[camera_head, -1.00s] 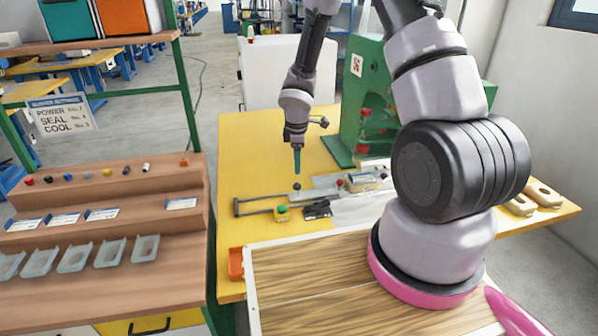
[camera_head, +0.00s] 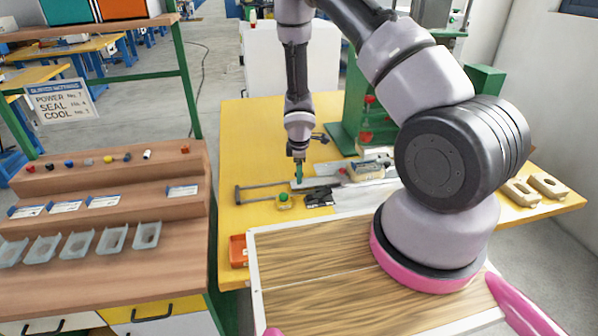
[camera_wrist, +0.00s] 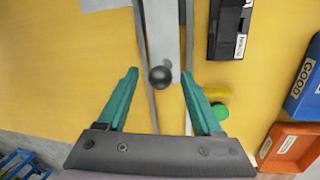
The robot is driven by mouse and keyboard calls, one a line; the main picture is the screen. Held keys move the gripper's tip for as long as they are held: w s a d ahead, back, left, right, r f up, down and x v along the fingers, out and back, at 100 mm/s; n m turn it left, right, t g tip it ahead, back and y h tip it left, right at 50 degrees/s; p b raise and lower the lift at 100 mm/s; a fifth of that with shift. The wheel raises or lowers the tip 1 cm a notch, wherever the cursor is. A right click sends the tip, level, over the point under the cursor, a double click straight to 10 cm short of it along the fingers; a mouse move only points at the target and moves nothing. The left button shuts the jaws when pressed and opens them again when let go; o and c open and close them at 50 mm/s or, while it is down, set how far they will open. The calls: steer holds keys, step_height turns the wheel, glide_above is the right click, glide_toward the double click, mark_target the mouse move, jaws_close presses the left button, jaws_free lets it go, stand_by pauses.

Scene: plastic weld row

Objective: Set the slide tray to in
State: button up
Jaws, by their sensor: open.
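The slide tray is a flat grey metal plate (camera_head: 312,183) between two thin rails on the yellow table. In the wrist view the plate (camera_wrist: 161,35) ends in a round black knob (camera_wrist: 160,77) near the rails' open stretch. My gripper (camera_head: 298,181) is over the knob end in the head view and hides the knob there. In the wrist view my gripper (camera_wrist: 160,74) is open, with one green finger on each side of the knob. Neither finger visibly touches it. I cannot tell the exact height of the fingertips over the knob.
A yellow box with a green button (camera_head: 283,198) sits beside the rails, close to my right finger in the wrist view. A black labelled device (camera_wrist: 229,30) lies near it. A green press (camera_head: 372,120) stands behind. An orange bin (camera_head: 237,250) is at the table's near left.

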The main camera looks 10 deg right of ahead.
steer(key=shift+c, duration=0.4)
jaws_close()
steer(key=shift+d, duration=0.1)
stand_by(0.9)
